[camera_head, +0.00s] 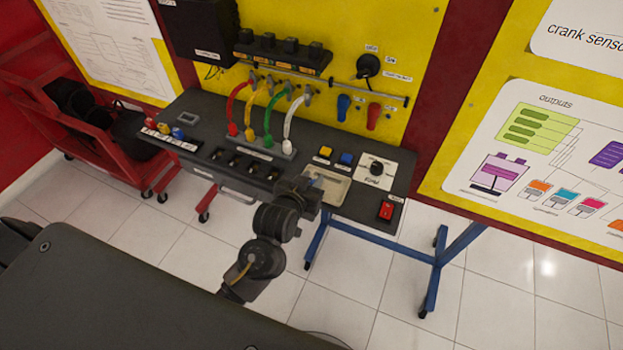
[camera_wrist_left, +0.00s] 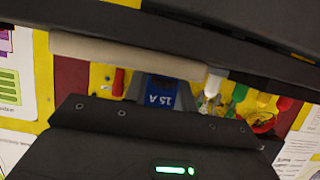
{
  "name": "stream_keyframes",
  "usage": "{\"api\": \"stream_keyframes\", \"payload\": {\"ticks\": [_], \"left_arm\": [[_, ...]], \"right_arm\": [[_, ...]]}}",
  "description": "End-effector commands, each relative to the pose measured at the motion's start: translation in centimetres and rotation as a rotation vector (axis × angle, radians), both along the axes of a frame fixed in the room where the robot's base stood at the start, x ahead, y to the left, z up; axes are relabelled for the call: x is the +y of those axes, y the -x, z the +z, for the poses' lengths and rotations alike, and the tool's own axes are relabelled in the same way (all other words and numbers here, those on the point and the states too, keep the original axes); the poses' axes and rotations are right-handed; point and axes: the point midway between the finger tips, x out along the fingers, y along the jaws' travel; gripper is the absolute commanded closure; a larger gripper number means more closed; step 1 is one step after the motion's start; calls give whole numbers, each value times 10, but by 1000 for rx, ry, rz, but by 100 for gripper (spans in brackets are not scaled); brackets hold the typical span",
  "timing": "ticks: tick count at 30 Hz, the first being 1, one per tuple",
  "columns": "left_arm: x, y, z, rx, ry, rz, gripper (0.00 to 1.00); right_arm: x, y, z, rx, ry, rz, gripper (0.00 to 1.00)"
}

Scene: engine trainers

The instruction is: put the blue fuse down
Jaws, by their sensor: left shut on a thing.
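The blue fuse (camera_wrist_left: 160,97), marked "15 A", shows in the left wrist view between the fingers of my left gripper. My left gripper (camera_head: 308,188) is shut on it. In the head view the gripper is over the front of the dark bench, at the left edge of a shallow beige tray (camera_head: 338,190). The gripper hides the fuse there, and I cannot tell how high it is above the bench or tray. My right gripper is not in view.
The dark bench (camera_head: 215,125) carries a row of black sockets (camera_head: 241,162), a yellow block (camera_head: 325,152), a blue block (camera_head: 346,158), a dial (camera_head: 376,168) and a red switch (camera_head: 386,210). Coloured cables (camera_head: 268,120) arch behind the sockets. A red cart (camera_head: 120,150) stands left.

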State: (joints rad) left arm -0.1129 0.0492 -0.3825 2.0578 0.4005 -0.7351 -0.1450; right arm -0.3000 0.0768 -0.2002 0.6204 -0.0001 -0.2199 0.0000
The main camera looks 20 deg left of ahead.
Motion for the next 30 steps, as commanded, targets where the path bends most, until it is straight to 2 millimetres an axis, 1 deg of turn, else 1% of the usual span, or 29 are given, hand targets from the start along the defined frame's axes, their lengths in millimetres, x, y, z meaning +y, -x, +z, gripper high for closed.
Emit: {"api": "stream_keyframes", "payload": {"ticks": [5, 6, 8, 14, 17, 19, 23, 30], "left_arm": [[0, 0, -4, 1, 0, 0, 95], [0, 0, -4, 1, 0, 0, 71], [0, 0, -3, 1, 0, 0, 65], [1, 0, -3, 0, -1, 2, 65], [1, 0, 1, -2, 0, 3, 65], [1, 6, 3, -1, 1, 1, 65], [2, 27, 10, 1, 3, 1, 65], [4, 74, 30, 2, 3, 0, 65]], "right_arm": [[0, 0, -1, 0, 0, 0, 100], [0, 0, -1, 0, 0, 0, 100], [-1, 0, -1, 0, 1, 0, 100], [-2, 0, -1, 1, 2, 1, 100], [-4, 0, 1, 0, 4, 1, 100], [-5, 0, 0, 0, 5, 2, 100], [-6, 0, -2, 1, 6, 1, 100], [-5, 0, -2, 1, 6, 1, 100]]}}
